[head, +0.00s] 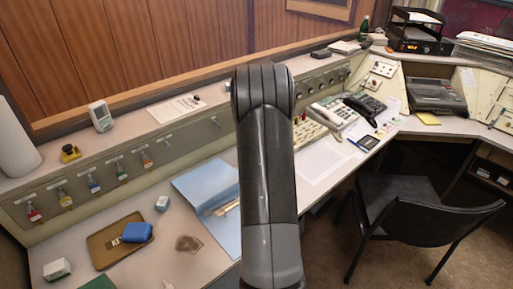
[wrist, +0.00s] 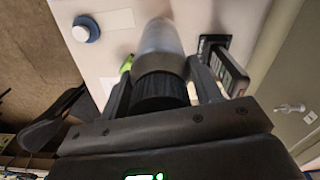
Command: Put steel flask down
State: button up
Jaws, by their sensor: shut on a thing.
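The steel flask (wrist: 160,40) shows in the wrist view as a grey metal body with a ribbed black cap (wrist: 158,90). My gripper (wrist: 162,92) is shut on it, with one dark finger on each side of the cap. The flask's far end points away from the wrist towards a pale surface (wrist: 120,45); I cannot tell whether it touches. In the head view my own arm covers the middle, and neither the flask nor my gripper can be seen.
Near the flask in the wrist view are a blue-and-white round object (wrist: 86,29), a green item (wrist: 126,64) and a black device (wrist: 228,66). The head view shows a blue folder (head: 205,190), a brown tray (head: 103,246), telephones (head: 338,115) and a black chair (head: 415,215).

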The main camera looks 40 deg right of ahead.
jog(key=shift+w+a+f, duration=0.1)
jog(key=shift+w+f, duration=0.1)
jog(key=shift+f, duration=0.6)
jog(key=shift+w+a+f, duration=0.1)
jog(key=shift+w+f, duration=0.05)
jog(key=shift+f, duration=0.6)
jog(key=shift+w+f, duration=0.2)
jog(key=shift+f, duration=0.7)
jog(key=o, duration=1.5)
jog(key=shift+o, duration=0.2)
